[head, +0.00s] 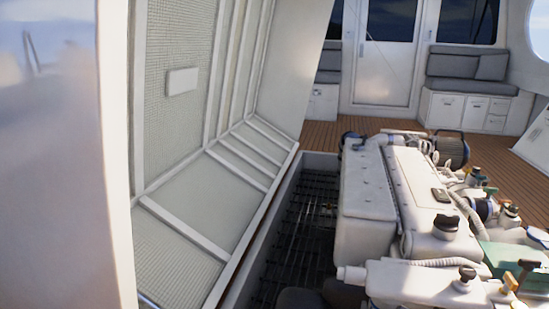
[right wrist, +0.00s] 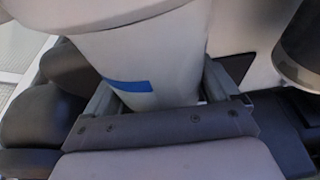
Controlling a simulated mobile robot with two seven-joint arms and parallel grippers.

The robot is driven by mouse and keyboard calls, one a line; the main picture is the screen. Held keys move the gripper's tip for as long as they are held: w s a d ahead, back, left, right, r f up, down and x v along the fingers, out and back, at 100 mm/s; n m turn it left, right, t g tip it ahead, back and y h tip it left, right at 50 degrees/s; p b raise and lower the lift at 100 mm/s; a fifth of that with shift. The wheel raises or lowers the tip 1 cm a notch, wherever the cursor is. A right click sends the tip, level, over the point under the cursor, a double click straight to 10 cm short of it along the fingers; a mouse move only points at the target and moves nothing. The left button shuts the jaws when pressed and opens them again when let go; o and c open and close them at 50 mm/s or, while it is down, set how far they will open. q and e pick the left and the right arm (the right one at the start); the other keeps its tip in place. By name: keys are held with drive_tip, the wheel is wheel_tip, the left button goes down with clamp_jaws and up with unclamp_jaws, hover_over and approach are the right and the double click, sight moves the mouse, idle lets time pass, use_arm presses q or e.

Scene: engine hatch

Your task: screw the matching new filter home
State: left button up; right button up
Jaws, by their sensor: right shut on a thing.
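In the right wrist view a white, round-sided filter (right wrist: 150,60) with a blue patch (right wrist: 128,86) stands between the fingers of my right gripper (right wrist: 165,92). The gripper is shut on its lower part. The filter's upper end runs out of the picture, so I cannot tell whether it touches a mount or thread. In the head view the white engine (head: 375,195) lies in the open hatch bay. The filter cannot be made out there, nor can either gripper. My left gripper is in neither view.
The raised hatch lid (head: 205,185) fills the left of the head view. A dark grating (head: 305,215) lies beside the engine. A green surface (head: 508,257) is at the right. A dark cylinder (right wrist: 302,50) stands close to the right of the filter in the right wrist view.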

drive_tip(key=shift+d+f+n+y, duration=0.1)
drive_tip(key=shift+d+n+y, duration=0.1)
drive_tip(key=shift+n+y, duration=0.25)
drive_tip(key=shift+a+n+y, duration=0.1)
drive_tip(key=shift+n+y, duration=0.15)
drive_tip(key=shift+y, duration=0.2)
drive_tip(key=shift+b, duration=0.3)
drive_tip(key=shift+d+f+n+y+b, duration=0.1)
drive_tip(key=shift+d+n+y+b, duration=0.1)
drive_tip(key=shift+n+y+b, duration=0.9)
drive_tip(key=shift+y+b, duration=0.05)
drive_tip(key=shift+y, duration=0.25)
drive_tip(key=shift+a+n+y, duration=0.1)
drive_tip(key=shift+n+y, duration=0.2)
drive_tip(key=shift+y, duration=0.1)
drive_tip(key=o, duration=1.4)
